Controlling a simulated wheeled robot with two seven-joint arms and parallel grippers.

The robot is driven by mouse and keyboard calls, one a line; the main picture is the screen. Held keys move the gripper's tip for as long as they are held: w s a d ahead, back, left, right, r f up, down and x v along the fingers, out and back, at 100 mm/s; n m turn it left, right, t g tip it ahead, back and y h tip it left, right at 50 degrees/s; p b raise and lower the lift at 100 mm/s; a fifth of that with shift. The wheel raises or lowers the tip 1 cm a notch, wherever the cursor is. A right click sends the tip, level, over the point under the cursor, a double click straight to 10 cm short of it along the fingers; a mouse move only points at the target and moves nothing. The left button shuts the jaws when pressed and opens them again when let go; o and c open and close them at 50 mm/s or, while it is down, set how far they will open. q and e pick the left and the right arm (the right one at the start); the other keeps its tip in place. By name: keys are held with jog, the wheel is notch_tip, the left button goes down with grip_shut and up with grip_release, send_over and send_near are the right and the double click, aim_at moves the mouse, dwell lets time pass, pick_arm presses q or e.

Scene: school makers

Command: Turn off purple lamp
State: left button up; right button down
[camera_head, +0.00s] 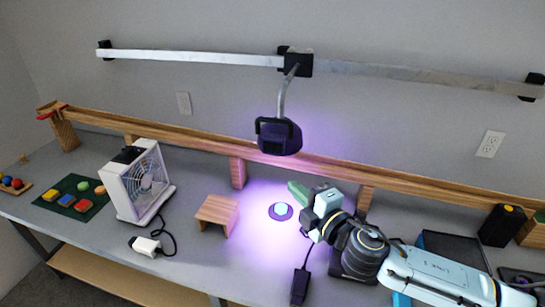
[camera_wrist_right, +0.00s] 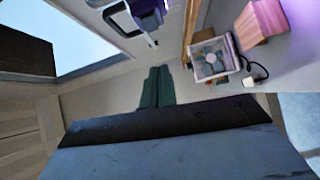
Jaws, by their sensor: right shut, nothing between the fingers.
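The purple lamp (camera_head: 278,136) hangs from the wall rail on a bent arm and casts a purple glow on the bench; it is lit. A dark lamp-like shape (camera_wrist_right: 140,12) shows at the top of the right wrist view. A black switch box (camera_head: 300,287) on a black cord lies near the bench's front edge, below my right gripper. My right gripper (camera_head: 297,191) is shut and empty, its green fingertips above the bench, below and right of the lamp. The closed fingers also show in the right wrist view (camera_wrist_right: 157,87). My left gripper is out of view.
A small pale object (camera_head: 281,211) sits on a dark disc under the lamp. A wooden stand (camera_head: 218,213), a white fan (camera_head: 137,182) and a white corded switch (camera_head: 145,246) are left. A wooden rail (camera_head: 210,147) runs along the back. A dark tray (camera_head: 450,243) stands right.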

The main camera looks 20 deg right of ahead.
jog(key=shift+w+r+n+y, duration=0.2)
jog(key=shift+n+y, duration=0.3)
jog(key=shift+n, duration=0.3)
jog(key=shift+w, duration=0.1)
jog(key=p, duration=0.2)
send_near(264, 149)
jog(key=w+a, duration=0.1)
jog(key=a, duration=0.3)
jog(key=shift+w+d, duration=0.3)
jog(key=shift+w, duration=0.45)
jog(key=shift+w+d, duration=0.35)
jog(key=shift+w, duration=0.45)
jog(key=shift+w+d, duration=0.3)
jog(key=shift+w, duration=0.45)
